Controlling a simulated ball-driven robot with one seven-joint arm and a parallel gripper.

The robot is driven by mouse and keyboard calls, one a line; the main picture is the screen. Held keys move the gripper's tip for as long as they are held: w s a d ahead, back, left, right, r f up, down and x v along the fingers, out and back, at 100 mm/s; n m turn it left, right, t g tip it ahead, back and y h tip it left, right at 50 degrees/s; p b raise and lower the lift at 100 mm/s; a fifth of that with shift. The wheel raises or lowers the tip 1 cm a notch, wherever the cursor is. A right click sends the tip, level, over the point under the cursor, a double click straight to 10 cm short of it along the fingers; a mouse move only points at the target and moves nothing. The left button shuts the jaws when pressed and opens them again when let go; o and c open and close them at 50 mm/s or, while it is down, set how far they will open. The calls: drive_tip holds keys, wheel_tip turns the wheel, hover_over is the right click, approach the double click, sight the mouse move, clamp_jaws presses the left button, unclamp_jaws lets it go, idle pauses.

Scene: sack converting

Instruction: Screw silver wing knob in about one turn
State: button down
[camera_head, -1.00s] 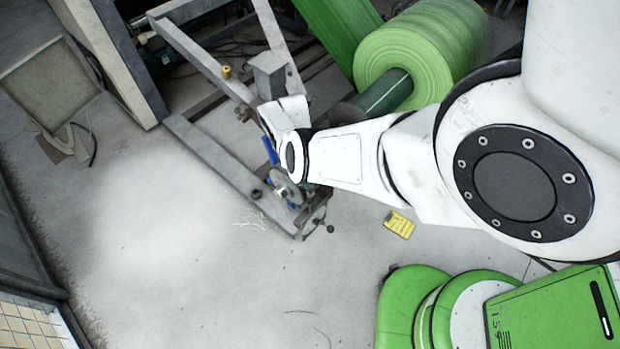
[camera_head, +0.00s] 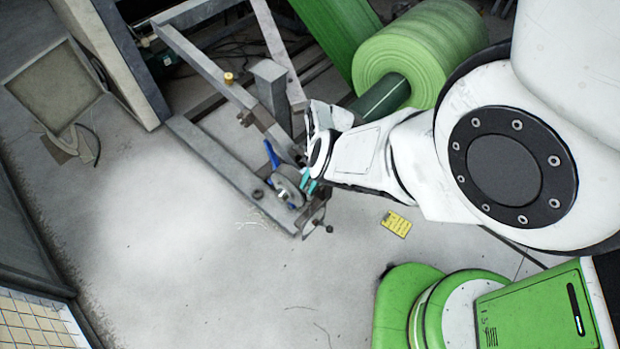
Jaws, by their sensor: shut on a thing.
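My gripper (camera_head: 309,186) reaches down from the right to the near end of the grey steel frame (camera_head: 220,160). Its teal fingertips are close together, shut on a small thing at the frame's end. I take it to be the silver wing knob, but the fingers and wrist hide most of it. Just left of the fingertips, a grey rounded part (camera_head: 286,184) with a blue handle (camera_head: 272,154) sits on the frame. Whether the fingers touch this part is too small to tell.
A big green film roll (camera_head: 410,55) on a dark core stands behind my arm. A small dark ball-ended part (camera_head: 329,229) sticks out at the frame's near corner. A yellow paper (camera_head: 397,223) lies on the floor.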

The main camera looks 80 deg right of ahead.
drive_tip(key=shift+a+m+t+h+p, duration=0.1)
drive_tip(key=shift+m+t+h+p, duration=0.4)
drive_tip(key=shift+m+t+p, duration=0.45)
drive_tip(key=shift+m, duration=0.65)
idle(0.5)
drive_tip(key=c, duration=1.1)
unclamp_jaws()
drive_tip(key=v, duration=1)
drive_tip(key=shift+s+r, duration=0.2)
drive_tip(key=shift+r, duration=0.05)
